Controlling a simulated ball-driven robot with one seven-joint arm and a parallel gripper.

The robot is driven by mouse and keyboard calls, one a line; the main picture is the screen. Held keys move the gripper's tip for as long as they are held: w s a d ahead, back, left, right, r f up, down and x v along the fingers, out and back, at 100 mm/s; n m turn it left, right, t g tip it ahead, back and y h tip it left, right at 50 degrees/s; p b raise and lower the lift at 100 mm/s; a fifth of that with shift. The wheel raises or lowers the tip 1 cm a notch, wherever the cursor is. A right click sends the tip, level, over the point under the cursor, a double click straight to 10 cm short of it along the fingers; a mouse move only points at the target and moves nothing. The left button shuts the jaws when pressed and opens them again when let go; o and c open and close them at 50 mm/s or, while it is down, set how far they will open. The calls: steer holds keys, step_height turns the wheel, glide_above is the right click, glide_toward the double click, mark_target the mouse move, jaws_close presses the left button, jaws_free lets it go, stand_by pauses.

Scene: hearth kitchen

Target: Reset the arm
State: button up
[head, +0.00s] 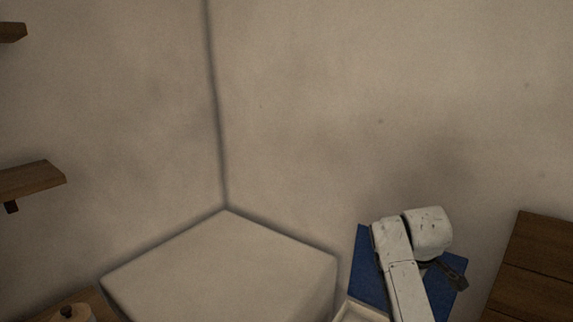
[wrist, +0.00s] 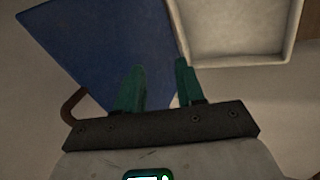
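My white arm (head: 403,285) reaches up from the bottom edge at the lower right of the head view, with its bend in front of a blue panel. My gripper (wrist: 160,70) shows in the wrist view with two teal fingers standing apart. Nothing is held between them. The blue panel (wrist: 90,45) lies beyond the left finger, and a pale shallow tray (wrist: 235,59) lies beyond the right finger. In the head view the fingers cannot be made out.
The blue panel (head: 367,262) and the tray's rim (head: 352,309) are close around my arm. A pale block (head: 225,265) fills the wall corner. Wooden planks (head: 535,270) stand at right. Shelves (head: 30,180) and a lidded jar (head: 70,314) are at left.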

steer(key=s+a+f+m+g+y, duration=0.1)
steer(key=s+f+m, duration=0.1)
steer(key=s+f, duration=0.75)
steer(key=s+a+f+m+g, duration=0.1)
steer(key=s+f+m, duration=0.2)
steer(key=s+f, duration=0.65)
steer(key=s+a+m+g+y, duration=0.1)
steer(key=s+m, duration=0.3)
steer(key=s, duration=2.3)
steer(key=shift+a+y, duration=0.3)
